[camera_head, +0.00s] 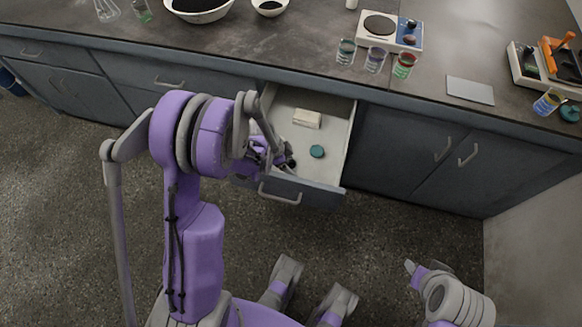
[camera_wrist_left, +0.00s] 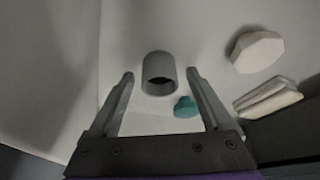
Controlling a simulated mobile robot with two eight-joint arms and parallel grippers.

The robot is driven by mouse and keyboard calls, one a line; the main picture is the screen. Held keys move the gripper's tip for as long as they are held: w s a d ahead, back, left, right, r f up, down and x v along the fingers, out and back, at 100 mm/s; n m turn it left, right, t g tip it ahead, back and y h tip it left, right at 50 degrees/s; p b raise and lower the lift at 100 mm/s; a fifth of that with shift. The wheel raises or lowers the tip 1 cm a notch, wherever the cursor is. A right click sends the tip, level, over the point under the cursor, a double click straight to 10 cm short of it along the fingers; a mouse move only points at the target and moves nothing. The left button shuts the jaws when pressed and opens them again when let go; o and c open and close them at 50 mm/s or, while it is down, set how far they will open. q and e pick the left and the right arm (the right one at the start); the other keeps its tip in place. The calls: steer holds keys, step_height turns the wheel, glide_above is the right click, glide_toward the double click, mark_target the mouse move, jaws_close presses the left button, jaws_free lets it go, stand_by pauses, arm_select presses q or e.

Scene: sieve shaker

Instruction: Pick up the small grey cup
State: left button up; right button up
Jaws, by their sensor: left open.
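The small grey cup (camera_wrist_left: 158,68) is in the left wrist view, with its dark opening visible. It lies just ahead of and between the fingertips of my left gripper (camera_wrist_left: 160,82), which is open and empty. I see no contact between the fingers and the cup. In the head view my left gripper (camera_head: 278,154) reaches into the open drawer (camera_head: 342,140). There my arm and gripper largely hide the cup's area. My right gripper (camera_head: 415,268) is low at the right, away from the drawer, and too small to read.
In the drawer are a white block (camera_head: 307,118) and a teal round piece (camera_head: 317,151). A white faceted object (camera_wrist_left: 257,52) lies to the right of the cup. The drawer walls are close around the gripper. Colored cups (camera_head: 375,60) and a scale (camera_head: 390,30) stand on the counter above.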

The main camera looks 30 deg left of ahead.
arm_select(q)
steer(key=shift+f, duration=0.1)
jaws_close()
stand_by(0.4)
